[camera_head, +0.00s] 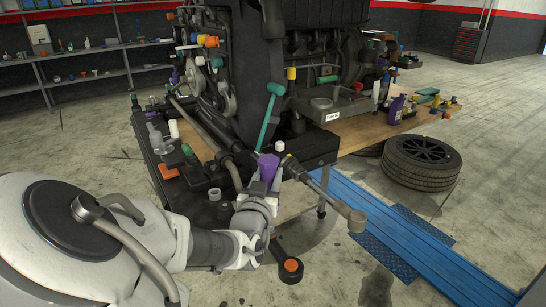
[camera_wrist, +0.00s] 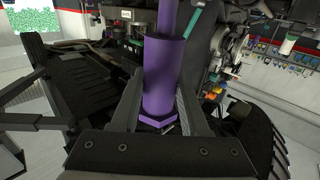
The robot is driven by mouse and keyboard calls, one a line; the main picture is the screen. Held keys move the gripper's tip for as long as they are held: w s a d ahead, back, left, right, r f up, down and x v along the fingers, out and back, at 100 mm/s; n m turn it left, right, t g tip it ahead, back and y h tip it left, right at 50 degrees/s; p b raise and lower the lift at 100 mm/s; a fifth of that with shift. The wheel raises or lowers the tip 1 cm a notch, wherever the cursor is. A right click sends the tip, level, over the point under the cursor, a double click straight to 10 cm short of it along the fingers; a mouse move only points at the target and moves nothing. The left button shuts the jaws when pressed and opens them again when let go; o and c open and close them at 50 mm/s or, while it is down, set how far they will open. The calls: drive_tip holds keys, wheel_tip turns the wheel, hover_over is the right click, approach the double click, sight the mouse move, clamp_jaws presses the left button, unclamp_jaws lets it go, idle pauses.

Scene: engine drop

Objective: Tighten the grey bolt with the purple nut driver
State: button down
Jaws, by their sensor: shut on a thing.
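The purple nut driver (camera_head: 268,167) is in my gripper (camera_head: 262,188), in front of the engine and over the front of the workbench. In the wrist view the purple nut driver (camera_wrist: 165,72) stands upright between the two dark fingers, which are shut on it. Its thick purple body and the thinner part above it show; its upper end runs out of the picture. I cannot make out the grey bolt for certain in either view.
The dark engine (camera_head: 318,62) stands on the cluttered bench behind my gripper. A green-handled tool (camera_head: 271,112) rises just behind the driver. A grey bar with a round end (camera_head: 340,204) juts out to the right. Tyres (camera_head: 422,162) and a blue ramp (camera_head: 370,220) lie on the floor at right.

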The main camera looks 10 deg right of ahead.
sight(270, 188)
drive_tip(key=shift+w+d+r, duration=0.2)
drive_tip(key=shift+w+r, duration=0.25)
drive_tip(key=shift+w, duration=0.15)
drive_tip(key=shift+s+p, duration=0.1)
drive_tip(key=shift+p, duration=0.25)
wheel_tip(270, 188, down, 6)
drive_tip(key=b, duration=0.4)
drive_tip(key=shift+r+b, duration=0.15)
drive_tip(key=shift+b, duration=0.25)
drive_tip(key=shift+f+b, duration=1.25)
drive_tip(key=shift+f, duration=0.4)
